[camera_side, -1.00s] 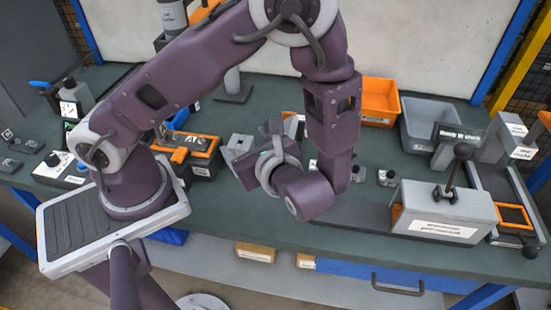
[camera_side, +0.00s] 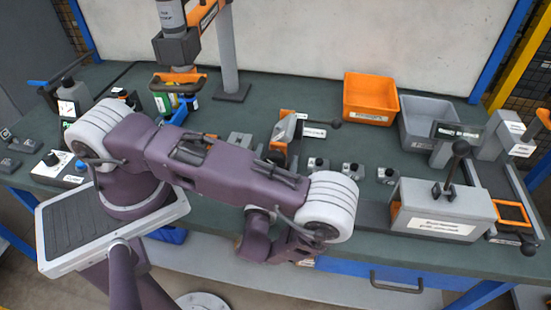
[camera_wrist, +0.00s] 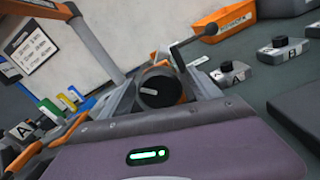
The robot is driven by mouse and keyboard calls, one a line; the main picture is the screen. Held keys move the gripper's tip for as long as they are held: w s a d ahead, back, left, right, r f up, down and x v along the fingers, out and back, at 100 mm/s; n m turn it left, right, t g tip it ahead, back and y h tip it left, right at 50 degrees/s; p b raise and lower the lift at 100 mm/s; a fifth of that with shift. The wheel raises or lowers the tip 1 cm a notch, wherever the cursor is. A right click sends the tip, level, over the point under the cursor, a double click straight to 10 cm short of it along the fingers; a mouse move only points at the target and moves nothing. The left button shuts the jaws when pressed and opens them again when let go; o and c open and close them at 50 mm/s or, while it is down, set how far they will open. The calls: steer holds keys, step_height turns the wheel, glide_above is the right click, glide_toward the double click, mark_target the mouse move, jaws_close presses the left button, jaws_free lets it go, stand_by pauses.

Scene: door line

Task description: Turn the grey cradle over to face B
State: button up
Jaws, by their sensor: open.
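The grey cradle (camera_side: 285,128) sits mid-bench in the side view, tilted on an orange mount. A dark lever with a black ball end (camera_side: 335,123) sticks out to its right. In the wrist view, a round black knob (camera_wrist: 160,90) with a light mark faces me, with orange behind it, and the lever (camera_wrist: 195,37) rises at upper right. My gripper (camera_wrist: 158,78) points at this knob and is open, with grey parts that look like its fingers on either side. Contact cannot be told. I cannot read a face letter on the cradle.
Small knob boxes stand right of the cradle; the wrist view shows box A (camera_wrist: 230,75) and box B (camera_wrist: 283,50). An orange bin (camera_side: 370,98) and a grey bin (camera_side: 428,125) stand behind. A grey box with a lever (camera_side: 443,210) stands front right. A post (camera_side: 229,60) rises behind.

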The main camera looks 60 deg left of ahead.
steer(key=c, duration=1.4)
steer(key=shift+o, duration=0.2)
steer(key=n, duration=0.4)
steer(key=shift+n, duration=0.4)
steer(key=o, duration=1.4)
steer(key=shift+c, duration=0.2)
steer(key=shift+s+d, duration=0.1)
steer(key=v, duration=0.7)
